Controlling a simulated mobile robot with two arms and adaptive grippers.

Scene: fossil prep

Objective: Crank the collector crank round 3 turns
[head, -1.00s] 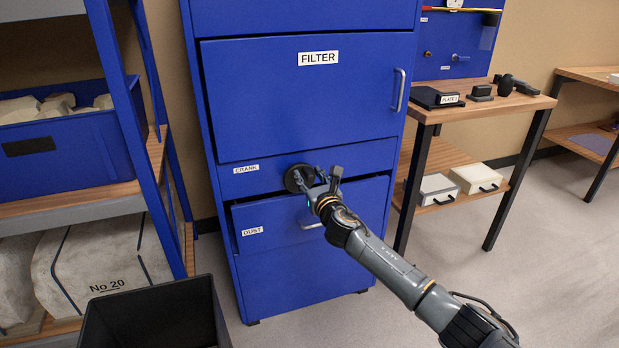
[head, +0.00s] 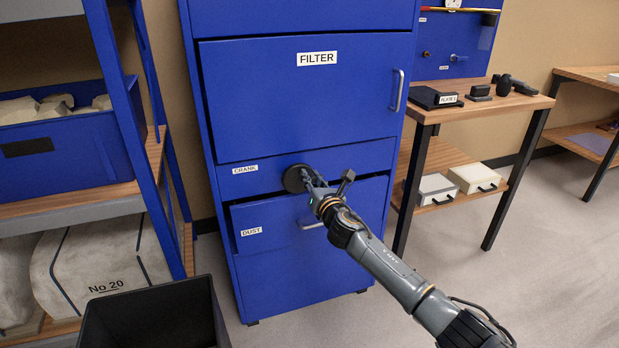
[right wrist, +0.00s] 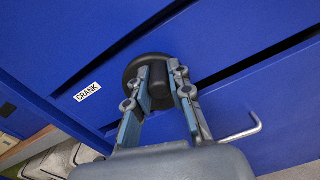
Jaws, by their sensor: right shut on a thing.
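The collector crank (head: 291,180) is a dark round disc on the front of the blue cabinet, beside the CRANK label (head: 245,170). In the right wrist view the crank disc (right wrist: 137,67) shows behind my fingers, with a dark handle standing out from it. My right gripper (head: 306,178) is at the crank, its fingers pointing at the cabinet front. In the right wrist view the right gripper (right wrist: 161,82) has one finger on each side of the handle and is shut on it. In the head view my gripper covers the handle. My left gripper is not in view.
The FILTER door (head: 300,105) is above the crank, and the DUST drawer (head: 270,222) with its bar handle is just below. A black bin (head: 150,312) and a shelf with stones (head: 105,260) stand at left. A wooden workbench (head: 480,108) stands at right.

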